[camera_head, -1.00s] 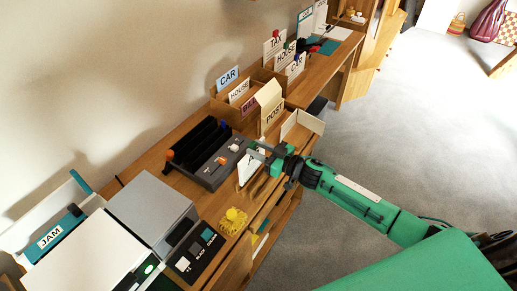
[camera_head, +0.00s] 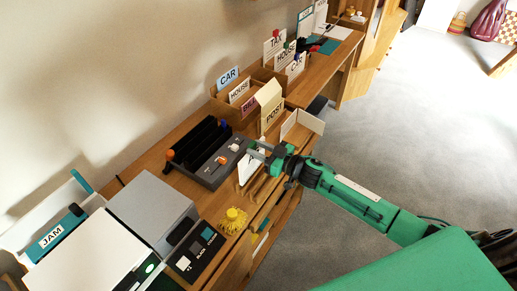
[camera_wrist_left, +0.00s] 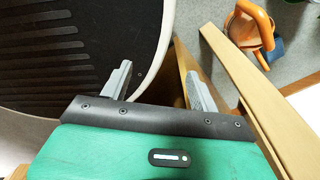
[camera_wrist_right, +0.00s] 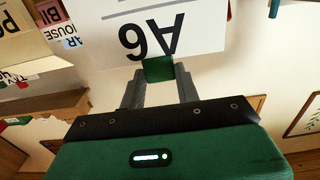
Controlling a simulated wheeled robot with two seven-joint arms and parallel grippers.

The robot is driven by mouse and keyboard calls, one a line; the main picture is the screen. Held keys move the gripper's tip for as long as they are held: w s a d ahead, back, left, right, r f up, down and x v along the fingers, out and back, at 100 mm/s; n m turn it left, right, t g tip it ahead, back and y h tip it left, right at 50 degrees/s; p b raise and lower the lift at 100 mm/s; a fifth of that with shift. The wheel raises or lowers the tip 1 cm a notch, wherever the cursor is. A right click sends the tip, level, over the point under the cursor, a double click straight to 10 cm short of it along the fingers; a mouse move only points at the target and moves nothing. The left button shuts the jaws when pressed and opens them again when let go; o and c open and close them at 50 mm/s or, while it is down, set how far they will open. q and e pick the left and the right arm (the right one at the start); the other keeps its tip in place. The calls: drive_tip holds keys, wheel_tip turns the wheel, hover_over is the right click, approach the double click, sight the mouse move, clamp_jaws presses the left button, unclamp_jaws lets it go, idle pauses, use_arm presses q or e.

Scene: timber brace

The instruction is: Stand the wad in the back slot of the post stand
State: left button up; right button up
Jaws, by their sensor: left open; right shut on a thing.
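The wad is a white sheet-like block marked A6 (camera_wrist_right: 165,30), and it also shows in the head view (camera_head: 249,168). My right gripper (camera_wrist_right: 160,78) is shut on the green piece at the wad's edge. In the head view my right gripper (camera_head: 264,150) holds the wad beside the dark tray, in front of the post stand. The post stand, with a cream front lettered POST (camera_head: 273,115), stands on the desk beyond the gripper. Its slots are hard to make out from here. My left gripper (camera_wrist_left: 160,85) is open and empty in its wrist view.
A wooden sorter (camera_head: 222,106) with CAR and HOUSE cards adjoins the post stand. A dark tray (camera_head: 212,178) lies nearer, with a yellow tufted thing (camera_head: 233,220) and grey box (camera_head: 152,205) closer still. Open floor (camera_head: 400,130) lies to the right.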

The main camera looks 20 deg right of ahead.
use_arm(q)
drive_tip(key=shift+r, duration=0.25)
drive_tip(key=shift+f+b, duration=1.05)
drive_tip(key=shift+f, duration=0.25)
use_arm(e)
drive_tip(key=shift+f, duration=2)
drive_tip(key=o, duration=1.1)
drive_tip(key=shift+o, duration=0.2)
use_arm(q)
drive_tip(key=shift+w+f+b, duration=0.65)
drive_tip(key=shift+f+b, duration=0.2)
drive_tip(key=shift+b, duration=0.4)
use_arm(e)
drive_tip(key=v, duration=1.4)
use_arm(q)
drive_tip(key=shift+d, duration=0.1)
